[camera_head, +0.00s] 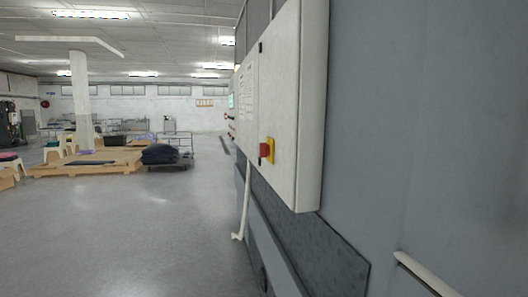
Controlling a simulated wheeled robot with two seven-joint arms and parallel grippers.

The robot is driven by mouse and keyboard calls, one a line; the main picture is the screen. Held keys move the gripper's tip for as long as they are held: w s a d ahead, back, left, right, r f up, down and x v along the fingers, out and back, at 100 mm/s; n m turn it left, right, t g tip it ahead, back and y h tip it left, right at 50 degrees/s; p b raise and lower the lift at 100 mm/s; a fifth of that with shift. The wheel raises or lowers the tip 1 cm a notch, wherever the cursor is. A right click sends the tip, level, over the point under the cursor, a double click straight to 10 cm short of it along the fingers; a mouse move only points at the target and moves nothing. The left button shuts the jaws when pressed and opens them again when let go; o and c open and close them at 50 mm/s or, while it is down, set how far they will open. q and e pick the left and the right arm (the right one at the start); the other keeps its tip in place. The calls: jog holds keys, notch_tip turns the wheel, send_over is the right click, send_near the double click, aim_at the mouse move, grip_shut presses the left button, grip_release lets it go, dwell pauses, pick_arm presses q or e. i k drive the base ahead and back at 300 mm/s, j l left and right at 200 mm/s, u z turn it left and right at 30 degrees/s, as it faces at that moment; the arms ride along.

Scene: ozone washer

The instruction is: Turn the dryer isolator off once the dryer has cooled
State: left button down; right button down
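A red rotary switch (264,150) on a yellow plate (270,151) sits low on the near side of a white wall box (295,110), close by on the right. It may be the dryer isolator, but I can read no label that says so. Small, unreadable print shows on the box's face. The switch's exact position is too small to tell. I cannot identify the dryer from this view. Neither of my grippers is in view.
A grey wall or panel (430,120) fills the right side, with a pale pipe (425,273) at the bottom. Open grey floor (140,230) lies to the left. Farther back are wooden platforms (80,165), a cart with dark bundles (165,153) and a white column (81,100).

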aim_at(265, 148)
jog(key=j, duration=0.15)
jog(key=i+j+u, duration=0.6)
jog(key=i+u, duration=0.3)
